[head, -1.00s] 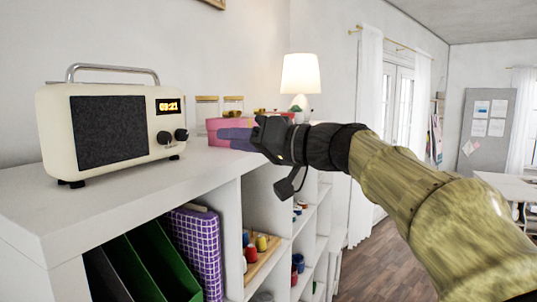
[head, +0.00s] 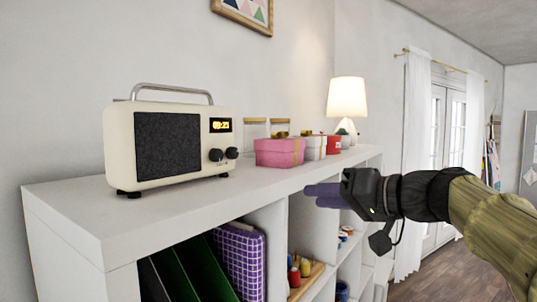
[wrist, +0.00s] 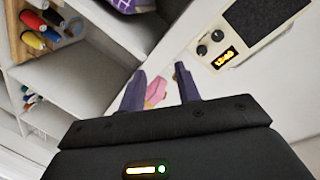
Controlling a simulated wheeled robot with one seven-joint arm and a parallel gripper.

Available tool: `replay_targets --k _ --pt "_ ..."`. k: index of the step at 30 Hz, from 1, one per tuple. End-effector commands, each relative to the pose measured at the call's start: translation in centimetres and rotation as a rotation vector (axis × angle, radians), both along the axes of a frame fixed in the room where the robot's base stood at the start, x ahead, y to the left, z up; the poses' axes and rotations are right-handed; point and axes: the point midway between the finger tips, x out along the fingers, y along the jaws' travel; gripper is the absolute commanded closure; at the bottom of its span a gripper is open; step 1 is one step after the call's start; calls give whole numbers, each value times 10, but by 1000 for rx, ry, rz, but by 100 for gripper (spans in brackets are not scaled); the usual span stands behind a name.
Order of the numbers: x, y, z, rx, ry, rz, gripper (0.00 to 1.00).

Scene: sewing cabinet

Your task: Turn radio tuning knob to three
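The cream radio (head: 180,118) stands upright on top of the white shelf unit, with a dark speaker grille and a lit orange display (head: 220,125). Two dark knobs, a left knob (head: 216,155) and a right knob (head: 232,153), sit side by side below the display. I cannot read the setting of either knob. The radio also shows tilted at the upper right of the wrist view (wrist: 245,62). My gripper (head: 318,194) is right of the radio, near the shelf's front edge, apart from the knobs. In the wrist view its two purple fingers (wrist: 158,85) are spread and empty.
The shelf top (head: 80,205) is clear in front of the radio. A pink box (head: 279,153), jars and a lit lamp (head: 346,100) stand to the right. Open compartments below hold green folders, a purple checked box (head: 240,260) and thread spools.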

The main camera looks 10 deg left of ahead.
Motion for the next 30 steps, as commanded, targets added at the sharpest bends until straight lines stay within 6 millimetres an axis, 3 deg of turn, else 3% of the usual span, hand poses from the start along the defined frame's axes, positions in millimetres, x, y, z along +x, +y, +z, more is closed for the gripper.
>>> replay_targets --k 3,7,12,15,18,21,25,30 --pt "12 -17 -87 -127 203 -114 67" --pt "6 -46 -188 -301 412 -248 67" --pt "-30 -90 -301 -544 602 -390 67" --pt "-61 -115 -354 -686 668 -444 67" --pt "-95 -137 -398 -821 704 -474 67" --pt "-126 -154 -429 -926 713 -480 67" --pt "-151 -164 -451 -1002 707 -470 67" --pt "-158 -166 -456 -1025 700 -465 67"
